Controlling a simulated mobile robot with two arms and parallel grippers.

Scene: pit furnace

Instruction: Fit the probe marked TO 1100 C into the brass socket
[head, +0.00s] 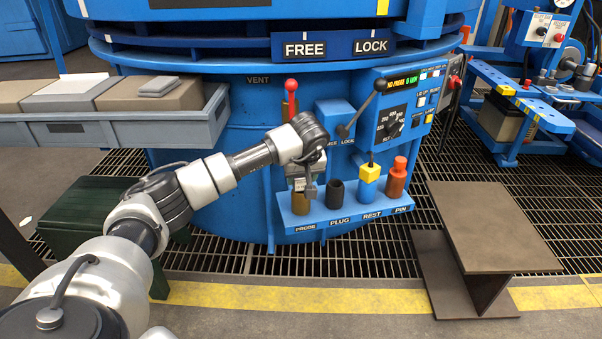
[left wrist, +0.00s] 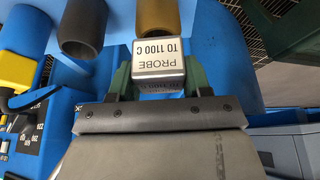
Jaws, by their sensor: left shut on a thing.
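My left gripper (head: 305,187) is over the PROBE place at the left end of the blue shelf on the furnace. In the left wrist view its green fingers (left wrist: 157,76) are shut on the silver block head of the probe (left wrist: 160,58), marked PROBE TO 1100 C. The brass socket (head: 300,205) is directly below the gripper in the head view. In the left wrist view the brass socket (left wrist: 158,17) shows just beyond the probe head. The probe's lower end is hidden, so I cannot tell whether it is inside the socket. My right gripper is out of view.
Right of the brass socket stand a black PLUG socket (head: 336,193), a yellow-topped blue REST post (head: 369,182) and an orange PIN piece (head: 397,177). A black-knobbed lever (head: 362,108) and a red-knobbed rod (head: 291,95) rise nearby. A grey tray (head: 160,122) is left.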

